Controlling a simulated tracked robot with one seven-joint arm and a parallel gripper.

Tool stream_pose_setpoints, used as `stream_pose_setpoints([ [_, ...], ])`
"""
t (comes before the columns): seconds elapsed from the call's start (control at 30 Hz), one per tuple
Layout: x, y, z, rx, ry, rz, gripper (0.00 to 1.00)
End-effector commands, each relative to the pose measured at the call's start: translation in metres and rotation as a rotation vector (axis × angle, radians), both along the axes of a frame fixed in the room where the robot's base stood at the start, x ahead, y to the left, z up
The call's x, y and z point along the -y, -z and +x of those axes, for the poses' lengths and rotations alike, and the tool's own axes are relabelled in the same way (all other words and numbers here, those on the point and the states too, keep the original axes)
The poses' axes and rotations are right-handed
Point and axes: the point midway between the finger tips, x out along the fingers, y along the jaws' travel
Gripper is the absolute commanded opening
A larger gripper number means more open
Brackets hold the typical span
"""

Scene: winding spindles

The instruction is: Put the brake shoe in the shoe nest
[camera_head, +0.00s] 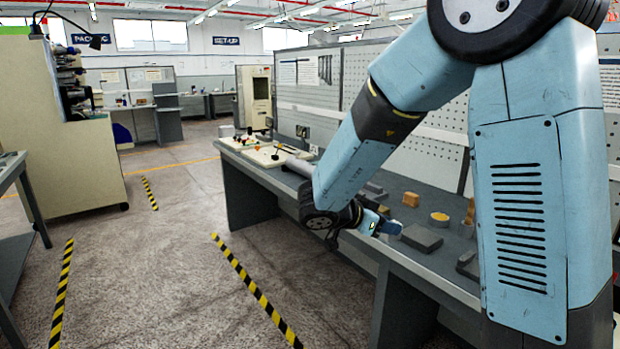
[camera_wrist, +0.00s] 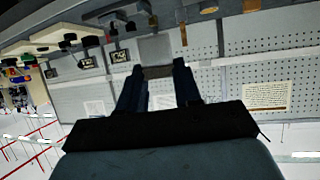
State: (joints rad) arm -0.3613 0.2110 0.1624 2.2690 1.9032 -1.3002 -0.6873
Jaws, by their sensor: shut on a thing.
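My gripper (camera_head: 388,226) is low over the near edge of the grey bench in the head view, its fingers pointing right. In the wrist view my gripper (camera_wrist: 158,74) is shut on a small grey-brown piece, the likely brake shoe (camera_wrist: 157,71), held between the fingertips. The fingers hide most of it, and it is not clear in the head view. A flat dark grey block (camera_head: 421,238) lies on the bench just right of the fingertips. I cannot tell for sure which fixture is the shoe nest.
The bench (camera_head: 440,262) also carries an orange block (camera_head: 410,199), a yellow-topped cylinder (camera_head: 439,218), a tan-topped block (camera_head: 374,187) and pale boards with knobs (camera_head: 268,156) at the far end. A pegboard wall (camera_head: 430,115) stands behind. The floor at left is open.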

Motion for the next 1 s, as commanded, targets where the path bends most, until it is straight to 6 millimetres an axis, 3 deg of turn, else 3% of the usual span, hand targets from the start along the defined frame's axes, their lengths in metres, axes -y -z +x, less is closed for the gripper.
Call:
stream_pose_setpoints([
  [0.47, 0.011, 0.052, 0.03, -0.004, -0.237, -0.001, 0.0],
  [1.0, 0.03, 0.133, 0.079, -0.005, -0.612, -0.001, 0.0],
])
